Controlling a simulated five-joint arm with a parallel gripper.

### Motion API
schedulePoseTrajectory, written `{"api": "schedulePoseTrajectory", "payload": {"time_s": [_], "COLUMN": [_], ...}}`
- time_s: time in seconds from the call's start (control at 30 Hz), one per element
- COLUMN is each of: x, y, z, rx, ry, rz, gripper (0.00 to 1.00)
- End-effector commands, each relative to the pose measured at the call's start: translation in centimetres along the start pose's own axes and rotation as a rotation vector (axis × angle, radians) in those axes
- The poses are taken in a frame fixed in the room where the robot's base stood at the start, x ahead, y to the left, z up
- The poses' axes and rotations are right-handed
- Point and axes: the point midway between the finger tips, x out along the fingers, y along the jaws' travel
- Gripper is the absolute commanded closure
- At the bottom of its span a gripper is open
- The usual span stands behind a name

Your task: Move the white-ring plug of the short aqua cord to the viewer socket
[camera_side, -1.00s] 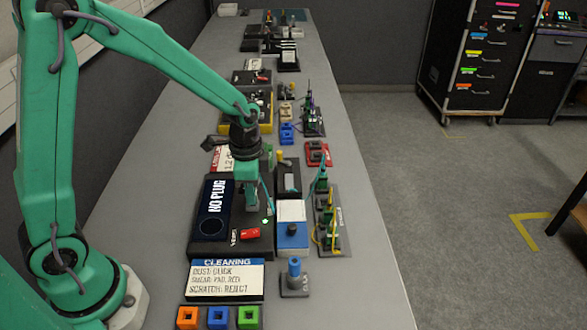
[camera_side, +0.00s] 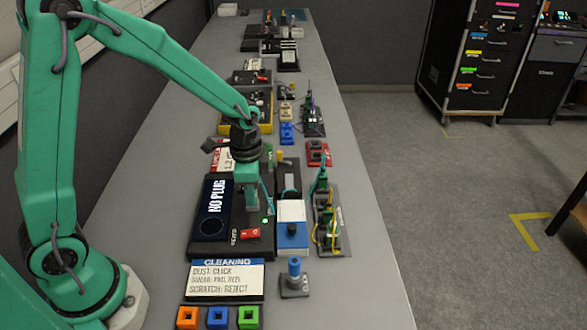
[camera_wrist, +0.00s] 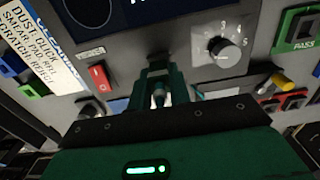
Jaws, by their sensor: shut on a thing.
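The viewer is a dark box whose screen (camera_side: 214,205) reads NO PLUG. My gripper (camera_side: 252,209) is low over the viewer's right part, and its jaws point down. In the wrist view my gripper (camera_wrist: 157,88) is shut on a small plug (camera_wrist: 158,98), seen end-on between the fingers. A short stretch of aqua cord (camera_side: 267,196) hangs beside the jaws in the side view. The plug's white ring cannot be made out clearly. The viewer socket is hidden by the jaws; I cannot tell whether the plug touches it.
A red switch (camera_wrist: 98,78) and a numbered knob (camera_wrist: 223,52) stand on the viewer panel beside the jaws. The cleaning sign (camera_side: 225,280), a blue-based box (camera_side: 291,237) and a board with green and yellow cords (camera_side: 328,220) lie close by.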

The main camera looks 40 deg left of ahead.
Motion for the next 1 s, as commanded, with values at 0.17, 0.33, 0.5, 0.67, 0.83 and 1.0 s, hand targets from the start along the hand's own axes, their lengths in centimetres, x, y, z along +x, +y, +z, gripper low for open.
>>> {"api": "schedulePoseTrajectory", "payload": {"time_s": [0.17,0.33,0.5,0.67,0.83,1.0], "x": [0.23,0.28,0.28,0.27,0.27,0.31], "y": [0.0,0.0,-0.01,-0.01,-0.01,-0.01], "z": [0.0,0.0,-0.01,-0.01,-0.01,-0.01], "rx": [0.0,0.0,0.0,0.0,0.0,0.0], "ry": [0.0,0.001,0.001,0.001,0.001,0.001], "rz": [0.0,0.0,0.0,0.0,0.0,-0.001], "gripper": [1.0,1.0,1.0,1.0,1.0,0.75]}}
